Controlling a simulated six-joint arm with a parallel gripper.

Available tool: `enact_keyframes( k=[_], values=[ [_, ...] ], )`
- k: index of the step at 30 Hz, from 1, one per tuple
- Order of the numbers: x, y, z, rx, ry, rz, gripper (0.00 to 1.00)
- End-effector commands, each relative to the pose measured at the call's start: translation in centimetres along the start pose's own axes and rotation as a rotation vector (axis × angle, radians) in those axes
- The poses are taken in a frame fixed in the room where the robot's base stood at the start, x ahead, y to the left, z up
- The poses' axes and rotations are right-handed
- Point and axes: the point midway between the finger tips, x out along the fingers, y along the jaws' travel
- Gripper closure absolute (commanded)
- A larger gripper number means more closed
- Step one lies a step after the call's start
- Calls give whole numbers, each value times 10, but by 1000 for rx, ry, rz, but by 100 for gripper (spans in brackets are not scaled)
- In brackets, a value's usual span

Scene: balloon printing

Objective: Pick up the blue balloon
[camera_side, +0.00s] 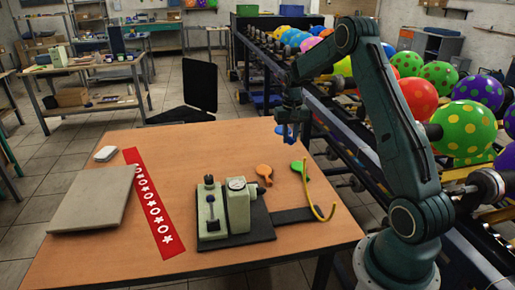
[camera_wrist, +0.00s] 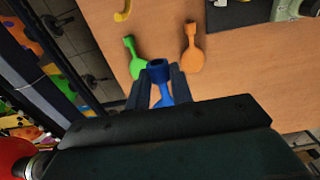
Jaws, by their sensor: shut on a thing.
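The blue balloon (camera_wrist: 158,74) is a small flat uninflated balloon with a ring-like neck end. It sits between the two fingers of my gripper (camera_wrist: 157,92) in the wrist view, and the gripper is shut on it. In the side view my gripper (camera_side: 291,132) is above the back right part of the table. Blue shows at the fingers there, but balloon and fingers are hard to tell apart. A green balloon (camera_wrist: 137,66) and an orange balloon (camera_wrist: 193,56) lie flat on the table beyond the gripper.
The wooden table (camera_side: 130,262) holds a green-grey device (camera_side: 238,208) on a dark base, a yellow hose (camera_side: 319,208), a red strip with white shapes (camera_side: 155,212) and a grey slab (camera_side: 92,197). A rack with inflated balloons (camera_side: 466,127) runs along the right.

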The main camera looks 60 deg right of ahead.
Motion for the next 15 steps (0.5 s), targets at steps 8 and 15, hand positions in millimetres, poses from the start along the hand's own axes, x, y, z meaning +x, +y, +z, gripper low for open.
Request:
enact_keyframes(
  k=[8,15],
  values=[
    [-21,0,0,0,0,0,90],
    [-22,0,0,0,0,0,90]
  ],
)
